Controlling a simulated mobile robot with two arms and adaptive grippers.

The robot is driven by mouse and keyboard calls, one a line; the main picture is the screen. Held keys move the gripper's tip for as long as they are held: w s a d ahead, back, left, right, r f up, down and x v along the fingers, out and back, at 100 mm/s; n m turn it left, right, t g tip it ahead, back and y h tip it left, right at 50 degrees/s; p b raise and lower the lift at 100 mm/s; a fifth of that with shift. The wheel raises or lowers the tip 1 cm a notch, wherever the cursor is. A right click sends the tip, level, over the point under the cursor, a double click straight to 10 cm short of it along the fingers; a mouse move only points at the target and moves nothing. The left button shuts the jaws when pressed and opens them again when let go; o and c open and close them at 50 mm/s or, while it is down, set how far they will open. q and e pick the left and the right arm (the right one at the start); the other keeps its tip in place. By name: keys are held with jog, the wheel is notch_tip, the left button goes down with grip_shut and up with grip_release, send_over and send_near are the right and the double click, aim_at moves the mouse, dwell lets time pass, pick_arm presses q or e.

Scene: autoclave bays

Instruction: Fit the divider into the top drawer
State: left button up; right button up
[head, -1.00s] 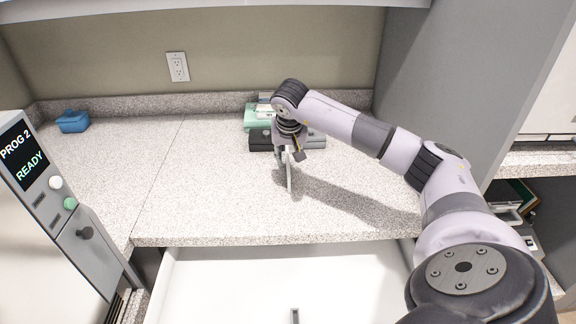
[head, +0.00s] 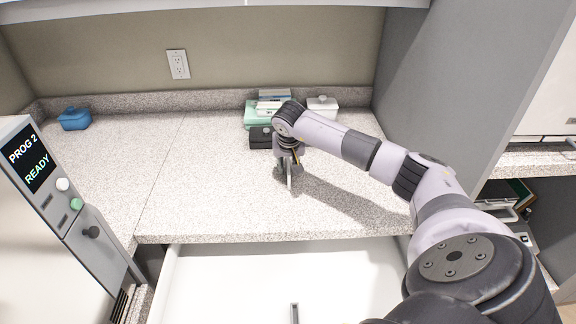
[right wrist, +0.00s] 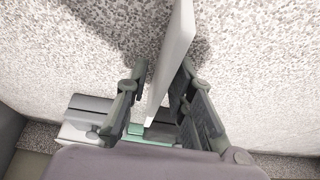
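The divider (head: 289,184) is a thin white panel standing on edge on the countertop, seen nearly edge-on. It also shows in the right wrist view (right wrist: 172,60), running between the fingers. My right gripper (head: 288,171) is low over the counter with one finger on each side of the divider. In the right wrist view the fingers (right wrist: 162,80) are spread, with a gap between the left finger and the panel; contact on the right side is unclear. The top drawer (head: 240,275) is pulled out below the counter, white inside. My left gripper is not in view.
A grey piece (head: 294,312) shows in the drawer area at the bottom. Stacked green and dark boxes (head: 258,120) and a white lidded container (head: 323,106) stand behind the gripper. A blue container (head: 74,119) is far left. An autoclave panel (head: 45,180) flanks the left.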

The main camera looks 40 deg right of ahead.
aim_at(288, 159)
grip_shut()
jog(key=shift+r, duration=0.15)
dwell(0.4)
notch_tip(288, 159, up, 20)
jog(key=b, duration=0.3)
jog(key=s+a+f+n, duration=0.1)
jog(key=a+f, duration=0.2)
jog(key=a, duration=0.3)
jog(key=s+a+f+n+y, duration=0.1)
jog(key=a+f+n, duration=0.1)
jog(key=a, duration=0.3)
jog(key=s+a+f+n, duration=0.1)
jog(key=a+f, duration=0.2)
jog(key=a, duration=0.3)
jog(key=s+a+f+n+t+y, duration=0.1)
jog(key=s+a+f+n, duration=0.3)
jog(key=s+a, duration=0.5)
jog(key=a, duration=0.4)
jog(key=shift+s+a+f+y, duration=0.2)
jog(key=shift+s+f+y, duration=0.1)
jog(key=shift+f+y, duration=0.1)
